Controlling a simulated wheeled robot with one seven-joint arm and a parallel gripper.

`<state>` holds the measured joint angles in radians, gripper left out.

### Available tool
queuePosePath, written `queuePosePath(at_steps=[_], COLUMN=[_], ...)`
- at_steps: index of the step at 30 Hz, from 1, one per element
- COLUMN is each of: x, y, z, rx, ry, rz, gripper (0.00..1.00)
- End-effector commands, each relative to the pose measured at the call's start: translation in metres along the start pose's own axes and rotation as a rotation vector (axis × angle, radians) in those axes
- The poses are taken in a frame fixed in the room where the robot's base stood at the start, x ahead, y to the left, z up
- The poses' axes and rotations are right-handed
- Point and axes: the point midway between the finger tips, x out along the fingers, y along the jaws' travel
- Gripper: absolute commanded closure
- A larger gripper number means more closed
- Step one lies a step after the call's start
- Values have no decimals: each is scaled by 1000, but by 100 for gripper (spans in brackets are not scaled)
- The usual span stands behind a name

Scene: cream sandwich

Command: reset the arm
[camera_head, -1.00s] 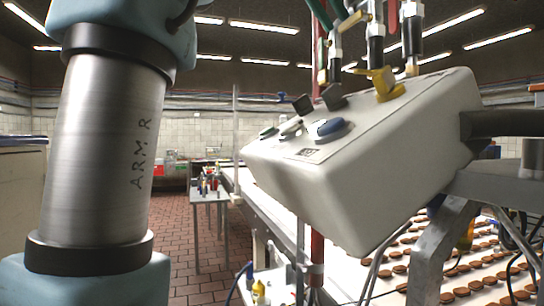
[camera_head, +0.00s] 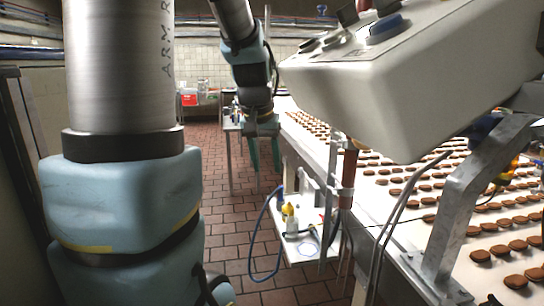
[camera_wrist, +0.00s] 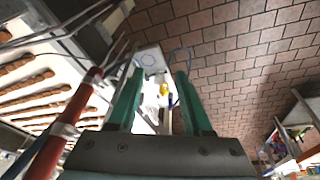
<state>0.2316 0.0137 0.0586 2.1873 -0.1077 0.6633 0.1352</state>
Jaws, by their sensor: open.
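My gripper (camera_head: 264,155) hangs from my blue-grey arm at upper middle in the head view, with its green fingers pointing down. In the wrist view the two green fingers (camera_wrist: 160,88) are spread apart with nothing between them. The gripper is to the left of the conveyor (camera_head: 398,200) and in front of a far small table. It touches nothing that I can see. A large metal link of my arm, marked "ARM R", fills the left of the head view.
A white control box (camera_head: 410,95) with buttons overhangs the conveyor, which carries rows of brown cookies. A low shelf (camera_head: 305,247) with a yellow bottle (camera_head: 291,222) and blue hose (camera_head: 255,245) stands beside it. A red pipe (camera_wrist: 65,125) runs close left in the wrist view. Brick floor is open.

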Motion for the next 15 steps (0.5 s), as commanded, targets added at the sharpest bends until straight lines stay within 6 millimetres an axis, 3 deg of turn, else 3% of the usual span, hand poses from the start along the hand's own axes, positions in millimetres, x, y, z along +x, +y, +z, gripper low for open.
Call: queuePosePath(at_steps=[1, 3, 11, 15], x=[14, 28, 67, 95], y=[-8, -17, -37, -36], z=[21, 44, 128, 142], rx=[-24, -48, -124, -126], ry=[-14, -23, -53, -86], rz=[-16, -35, -83, -79], gripper=[50, 50, 50, 50])
